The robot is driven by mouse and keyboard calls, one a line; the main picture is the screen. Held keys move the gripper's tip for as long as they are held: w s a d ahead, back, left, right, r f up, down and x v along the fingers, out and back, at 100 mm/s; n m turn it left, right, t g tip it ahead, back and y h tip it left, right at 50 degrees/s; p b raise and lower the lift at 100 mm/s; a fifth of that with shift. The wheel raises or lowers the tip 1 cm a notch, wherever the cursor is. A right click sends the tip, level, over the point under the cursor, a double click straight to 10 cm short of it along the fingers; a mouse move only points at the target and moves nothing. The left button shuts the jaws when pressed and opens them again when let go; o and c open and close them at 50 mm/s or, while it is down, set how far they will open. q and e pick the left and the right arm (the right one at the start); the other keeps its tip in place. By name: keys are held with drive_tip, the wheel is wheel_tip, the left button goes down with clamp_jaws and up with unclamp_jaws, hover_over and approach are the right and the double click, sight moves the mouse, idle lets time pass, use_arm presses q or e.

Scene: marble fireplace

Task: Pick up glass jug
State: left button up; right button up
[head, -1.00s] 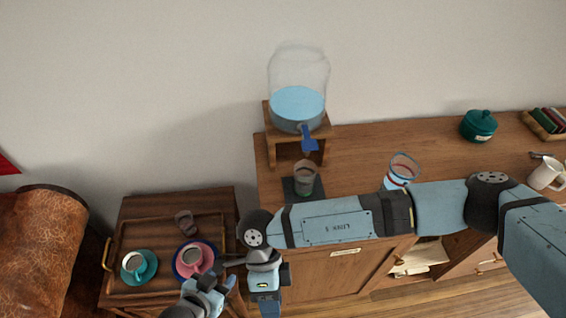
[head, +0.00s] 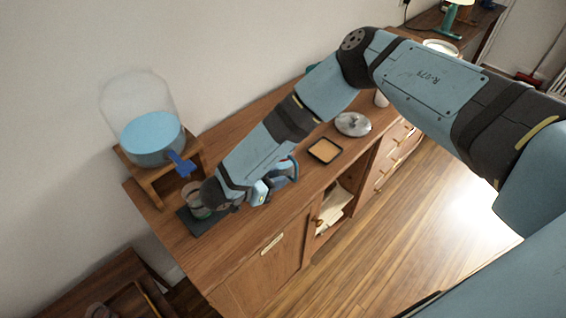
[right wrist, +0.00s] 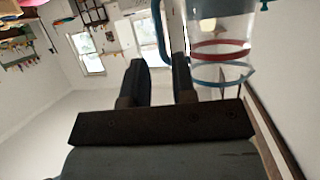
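The glass jug (head: 291,163), clear with red and blue bands and a blue handle, stands on the wooden cabinet, partly hidden behind my right forearm in the head view. In the right wrist view the jug (right wrist: 222,48) is close, at the upper right, with its blue handle near the fingertips. My right gripper (right wrist: 160,75) is open, its two fingers apart with a gap between them. In the head view the right gripper (head: 262,190) is beside the jug, low over the cabinet; whether it touches is unclear. My left gripper is not in view.
A water dispenser (head: 150,140) on a wooden stand is at the left, with a small glass (head: 193,198) on a dark mat below its blue tap.

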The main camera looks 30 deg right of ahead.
sight(295, 174)
drive_tip(key=x, duration=0.6)
drive_tip(key=shift+p, duration=0.35)
drive_tip(key=shift+a+r, duration=0.1)
drive_tip(key=shift+a, duration=0.05)
clamp_jaws()
